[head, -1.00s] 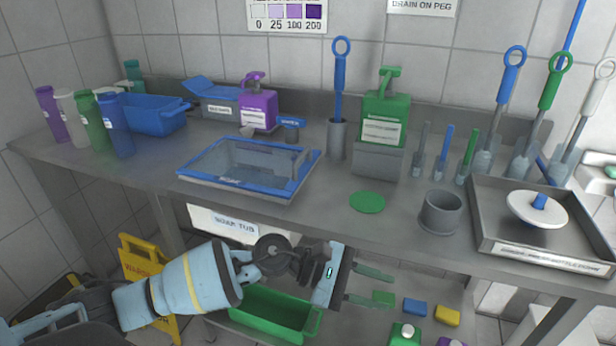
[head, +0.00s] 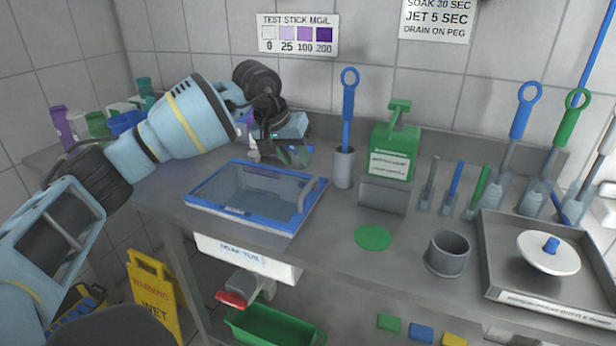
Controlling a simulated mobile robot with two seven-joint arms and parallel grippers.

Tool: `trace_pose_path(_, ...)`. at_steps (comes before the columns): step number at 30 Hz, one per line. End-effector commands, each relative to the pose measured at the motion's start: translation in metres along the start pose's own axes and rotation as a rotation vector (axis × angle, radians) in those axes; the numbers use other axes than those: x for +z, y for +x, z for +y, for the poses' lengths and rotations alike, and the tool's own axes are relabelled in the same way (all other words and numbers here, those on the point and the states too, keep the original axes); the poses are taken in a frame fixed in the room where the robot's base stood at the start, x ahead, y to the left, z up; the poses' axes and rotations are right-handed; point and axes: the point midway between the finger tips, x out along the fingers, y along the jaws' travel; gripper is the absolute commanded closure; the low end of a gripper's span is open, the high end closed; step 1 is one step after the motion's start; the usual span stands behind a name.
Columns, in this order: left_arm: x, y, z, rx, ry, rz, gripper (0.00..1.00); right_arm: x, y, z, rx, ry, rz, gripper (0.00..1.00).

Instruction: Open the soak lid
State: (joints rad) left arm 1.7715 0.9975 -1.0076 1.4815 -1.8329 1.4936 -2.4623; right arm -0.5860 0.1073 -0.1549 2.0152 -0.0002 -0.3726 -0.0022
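The soak lid (head: 255,188) is a clear panel in a blue frame. It lies flat and closed over the soak tub, whose white labelled front (head: 247,257) shows under the bench edge. A grey bar handle (head: 308,195) stands on the lid's right side. My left gripper (head: 292,155) is above the bench just behind the lid's far edge, apart from the handle. Its greenish fingers look spread and hold nothing that I can see; the wrist partly hides them. My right gripper is out of view.
Behind the lid stand a grey holder with a blue brush (head: 347,110) and a green pump bottle (head: 394,150). A green disc (head: 373,237) and grey cup (head: 447,254) are at right. A red-handled valve (head: 240,296) and green bin (head: 262,328) are below.

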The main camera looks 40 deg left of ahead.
Motion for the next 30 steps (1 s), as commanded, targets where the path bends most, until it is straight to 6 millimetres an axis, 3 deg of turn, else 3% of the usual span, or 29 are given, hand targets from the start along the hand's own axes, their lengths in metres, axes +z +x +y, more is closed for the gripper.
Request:
trace_pose_path(18,0.000,0.072,0.002,0.004,-0.001,0.000,0.66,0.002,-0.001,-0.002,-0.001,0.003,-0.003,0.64)
trace_pose_path(30,0.000,0.078,0.002,0.004,-0.002,0.000,0.67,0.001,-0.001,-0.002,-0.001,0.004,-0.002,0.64)
